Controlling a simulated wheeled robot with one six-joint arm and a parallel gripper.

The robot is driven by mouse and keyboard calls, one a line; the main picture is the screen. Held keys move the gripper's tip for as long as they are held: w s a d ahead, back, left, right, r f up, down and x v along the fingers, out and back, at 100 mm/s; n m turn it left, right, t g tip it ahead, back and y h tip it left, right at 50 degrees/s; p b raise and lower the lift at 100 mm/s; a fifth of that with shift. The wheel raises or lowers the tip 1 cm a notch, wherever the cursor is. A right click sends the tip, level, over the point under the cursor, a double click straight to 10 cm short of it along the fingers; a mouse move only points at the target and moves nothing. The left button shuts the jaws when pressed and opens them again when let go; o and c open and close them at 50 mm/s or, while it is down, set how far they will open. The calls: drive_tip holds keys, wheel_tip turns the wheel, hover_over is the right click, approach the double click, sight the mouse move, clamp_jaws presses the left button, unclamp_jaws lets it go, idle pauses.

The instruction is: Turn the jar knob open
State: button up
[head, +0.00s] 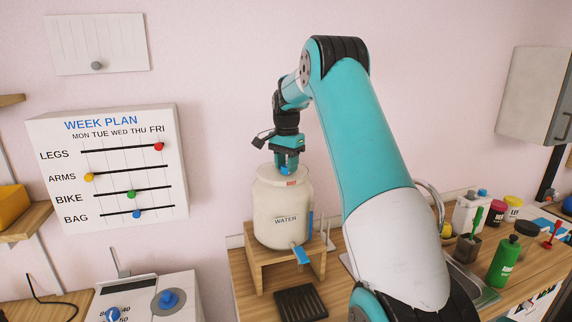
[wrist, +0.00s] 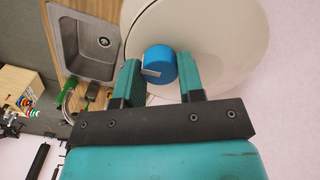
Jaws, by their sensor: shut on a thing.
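A cream jar (head: 280,205) marked WATER stands upright on a small wooden stand (head: 268,262). My gripper (head: 287,168) points down at the top of the jar. In the wrist view, the blue jar knob (wrist: 160,63) with a white mark sits on the pale round lid (wrist: 205,35). The two teal fingers of my gripper (wrist: 160,78) are on either side of the knob, shut on it. In the head view the knob is mostly hidden by the fingers. A blue tap (head: 301,255) shows low on the jar's front.
A dark drip tray (head: 300,302) lies in front of the stand. To the right are a sink (wrist: 88,42), a green bottle (head: 504,262) and several small containers. A week plan board (head: 110,170) hangs on the wall at the left.

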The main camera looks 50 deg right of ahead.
drive_tip(key=n, duration=0.4)
drive_tip(key=shift+w+r, duration=0.1)
drive_tip(key=n, duration=0.8)
drive_tip(key=shift+n, duration=0.3)
drive_tip(key=shift+r+n, duration=0.1)
drive_tip(key=shift+n, duration=1.8)
drive_tip(key=shift+w, duration=0.1)
drive_tip(key=o, duration=0.8)
drive_tip(key=shift+o, duration=0.6)
